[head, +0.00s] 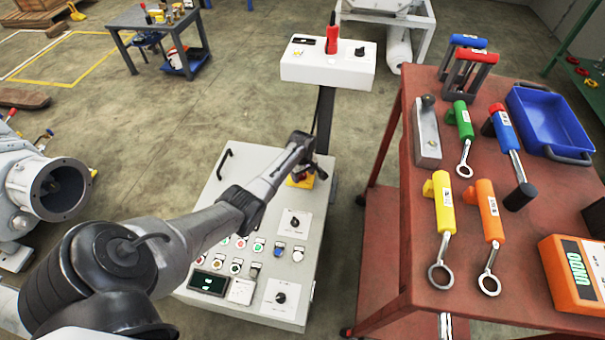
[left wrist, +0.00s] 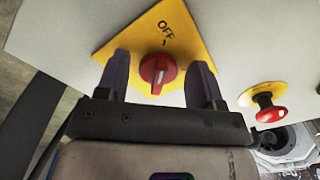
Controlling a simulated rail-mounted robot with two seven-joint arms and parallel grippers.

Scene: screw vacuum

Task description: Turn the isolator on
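The isolator is a red rotary knob (left wrist: 157,74) on a yellow plate (left wrist: 172,24) marked OFF in the left wrist view. A corner of yellow plate also shows in the head view (head: 301,183), at the far end of the light-grey control panel (head: 222,182). My left gripper (left wrist: 159,62) is open, one finger on each side of the knob, with gaps between. I cannot tell how far the fingertips reach past it. In the head view my left gripper (head: 305,164) hides most of the isolator. My right gripper is in neither view.
A red emergency stop button (left wrist: 270,112) on yellow sits beside the isolator. The panel carries small buttons, two dials and a screen (head: 208,283). A white control box (head: 328,65) stands behind. A red tool cart (head: 420,220) stands at right, bearing several tools.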

